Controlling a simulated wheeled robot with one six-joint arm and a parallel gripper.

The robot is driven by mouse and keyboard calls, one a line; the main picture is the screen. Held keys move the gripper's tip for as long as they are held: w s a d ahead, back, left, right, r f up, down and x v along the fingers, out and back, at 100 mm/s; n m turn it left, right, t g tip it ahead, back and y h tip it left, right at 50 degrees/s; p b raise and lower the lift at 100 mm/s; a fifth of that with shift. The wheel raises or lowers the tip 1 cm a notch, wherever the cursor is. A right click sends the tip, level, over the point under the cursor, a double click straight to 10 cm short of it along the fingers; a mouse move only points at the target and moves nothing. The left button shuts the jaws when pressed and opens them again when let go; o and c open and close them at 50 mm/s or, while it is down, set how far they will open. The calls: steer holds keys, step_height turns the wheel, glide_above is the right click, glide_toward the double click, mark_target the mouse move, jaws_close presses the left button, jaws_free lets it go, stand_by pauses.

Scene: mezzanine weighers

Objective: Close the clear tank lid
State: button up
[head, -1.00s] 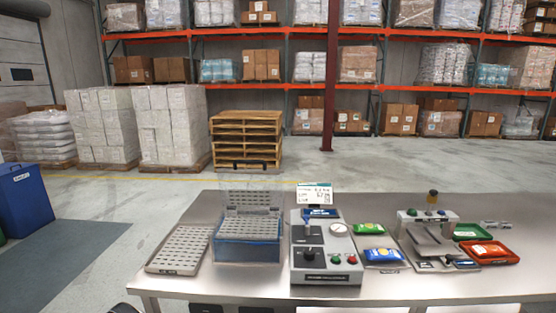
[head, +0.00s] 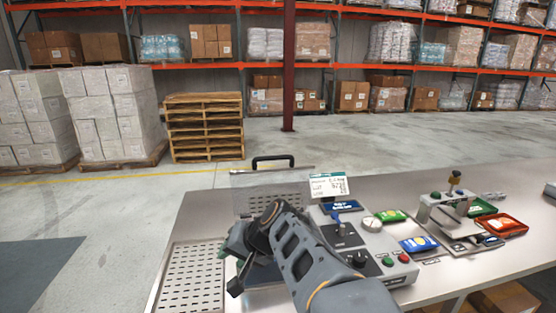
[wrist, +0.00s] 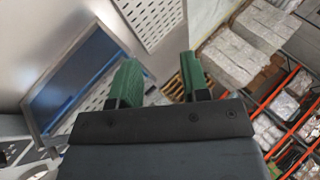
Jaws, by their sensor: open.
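The clear tank lid (head: 290,181) stands raised at the back of the tank, with a black handle (head: 272,160) along its top edge. A perforated metal panel (head: 258,201) shows just below it. My arm covers most of the tank in the head view. In the wrist view the blue-walled tank (wrist: 88,88) lies to the left of my fingers. My gripper (wrist: 157,82) is open and empty, with two green fingers apart. In the head view it is over the tank's front left, below and apart from the lid handle.
A perforated metal tray (head: 192,280) lies on the steel table left of the tank. A control box (head: 372,262) with knobs and buttons stands close on the right, with a label sign (head: 328,187) behind. Packets and a weigher (head: 447,212) are farther right.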

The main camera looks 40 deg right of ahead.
steer(key=w+d+r+m+t+h, duration=0.1)
steer(key=w+d+r+m+t, duration=0.1)
steer(key=d+r+m+t, duration=0.3)
steer(key=w+d+r+m+t, duration=0.1)
steer(key=w+d+r+m, duration=0.15)
steer(key=d, duration=0.55)
steer(key=m+t+h, duration=0.3)
steer(key=m+h, duration=0.1)
glide_toward(276, 158)
steer(key=shift+t, duration=0.3)
steer(key=w, duration=0.3)
steer(key=w+p, duration=0.1)
steer(key=w, duration=0.2)
steer(key=w+f+p, duration=0.1)
steer(key=w, duration=0.2)
steer(key=shift+w+d, duration=0.1)
steer(key=shift+d, duration=0.25)
steer(key=shift+w+f, duration=0.2)
steer(key=shift+w, duration=0.65)
jaws_close()
